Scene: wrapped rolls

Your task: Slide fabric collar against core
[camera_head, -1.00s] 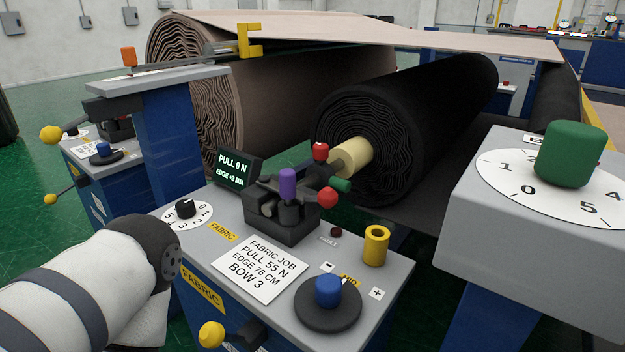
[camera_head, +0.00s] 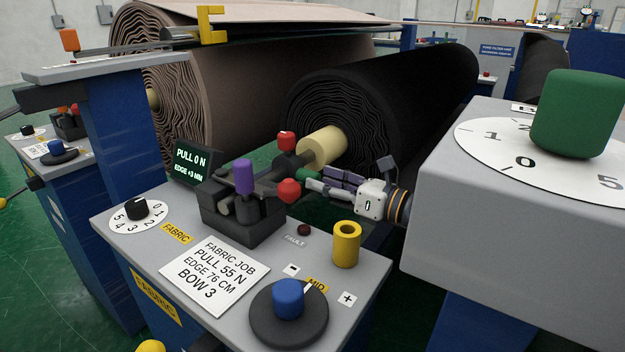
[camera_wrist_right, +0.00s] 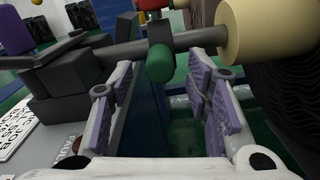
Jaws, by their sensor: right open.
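The fabric collar (camera_head: 285,163) is a dark ring with a red knob on top and a green handle (camera_head: 307,173). It sits on a dark shaft beside the cream core (camera_head: 322,147) of the black roll. In the right wrist view, bare shaft (camera_wrist_right: 200,40) separates the collar (camera_wrist_right: 159,32) from the core (camera_wrist_right: 265,30). My right gripper (camera_head: 327,182) is open at the green handle. In its wrist view, the handle (camera_wrist_right: 160,64) lies between and beyond the purple-padded fingers (camera_wrist_right: 163,80), apparently untouched. My left gripper is out of view.
The grey console (camera_head: 130,230) carries a black clamp block (camera_head: 242,215) with a purple knob, a yellow cup (camera_head: 346,244) and a blue dial (camera_head: 288,299). A grey stand (camera_head: 480,200) with a green knob is close on the right. The black roll (camera_head: 400,105) lies behind my gripper.

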